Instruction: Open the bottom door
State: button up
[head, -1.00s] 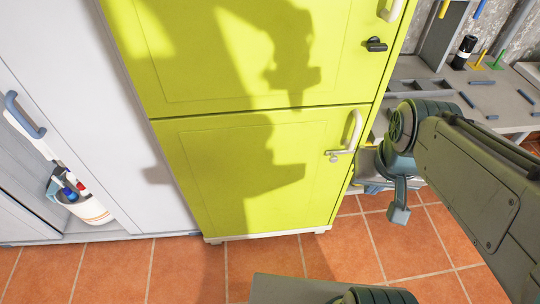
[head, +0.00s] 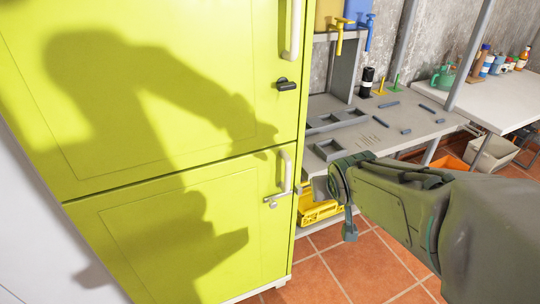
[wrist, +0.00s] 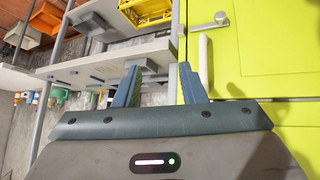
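The yellow-green cabinet has a bottom door (head: 150,245), which is closed, with a pale vertical handle (head: 286,170) and a small latch with a keyhole near its right edge. The top door (head: 120,90) above it is also closed. My gripper (wrist: 157,80) is open and empty in the wrist view, its two blue-grey fingers apart. The pale handle (wrist: 204,60) shows there just right of the right finger, apart from or behind it; I cannot tell the exact depth. In the head view my arm is to the right of the cabinet, and its fingers are mostly hidden.
A grey workbench (head: 400,128) with trays, pegs and a black can stands right of the cabinet. A yellow crate (head: 318,210) sits on its lower shelf. A white table (head: 480,95) with bottles is farther right. Tiled floor (head: 365,270) is clear in front.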

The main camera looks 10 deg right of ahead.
jog(key=w+d+f+n+t+y+b, duration=0.1)
jog(key=w+d+f+n+t+b, duration=0.1)
jog(key=w+d+f+t+b, duration=0.35)
jog(key=n+t+y+b, duration=0.3)
jog(key=n+y+b, duration=0.1)
jog(key=y+b, duration=0.4)
send_near(290, 170)
jog(key=shift+y, duration=0.3)
jog(key=x, duration=1.1)
jog(key=shift+w+d+f+p, duration=0.1)
jog(key=shift+d+f+p, duration=0.1)
jog(key=shift+p, duration=0.1)
grip_shut()
